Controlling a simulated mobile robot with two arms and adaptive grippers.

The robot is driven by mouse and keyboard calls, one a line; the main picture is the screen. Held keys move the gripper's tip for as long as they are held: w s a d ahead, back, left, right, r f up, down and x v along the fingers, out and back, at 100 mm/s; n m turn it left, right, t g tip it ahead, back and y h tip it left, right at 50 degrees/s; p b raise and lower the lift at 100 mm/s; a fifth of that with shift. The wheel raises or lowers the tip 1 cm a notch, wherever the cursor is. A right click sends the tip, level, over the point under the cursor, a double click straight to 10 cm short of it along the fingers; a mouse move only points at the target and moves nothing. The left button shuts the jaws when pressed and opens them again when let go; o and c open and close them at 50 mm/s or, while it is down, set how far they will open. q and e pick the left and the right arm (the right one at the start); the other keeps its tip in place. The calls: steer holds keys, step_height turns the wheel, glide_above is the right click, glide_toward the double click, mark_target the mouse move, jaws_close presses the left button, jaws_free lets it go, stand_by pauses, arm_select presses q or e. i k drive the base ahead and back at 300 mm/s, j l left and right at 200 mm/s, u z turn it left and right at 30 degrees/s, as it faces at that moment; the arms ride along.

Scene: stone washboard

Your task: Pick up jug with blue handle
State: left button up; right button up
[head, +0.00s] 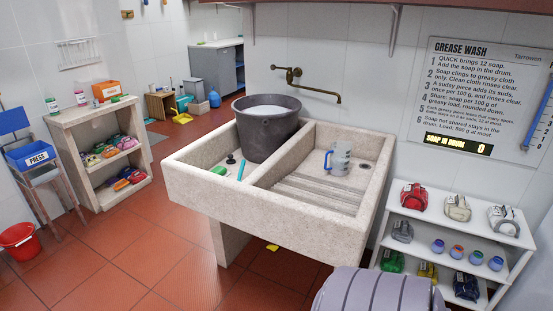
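The jug (341,158) stands upright in the right basin of the stone sink (275,222), near its back wall and above the ribbed washboard slope. Its body is grey-blue, and a blue handle shows on its left side. Neither of my grippers is in the head view, so nothing is seen touching the jug.
A large dark tub (266,145) with pale contents stands in the left basin, beside a turquoise stick (241,170). A brass tap (312,88) reaches over the sink. A ribbed grey-lilac object (375,292) fills the bottom edge. A white shelf (462,230) stands right.

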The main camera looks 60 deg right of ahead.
mark_target(340, 151)
steer(key=z, duration=2.45)
steer(key=j, duration=0.6)
steer(key=i+j, duration=0.1)
steer(key=j, duration=0.55)
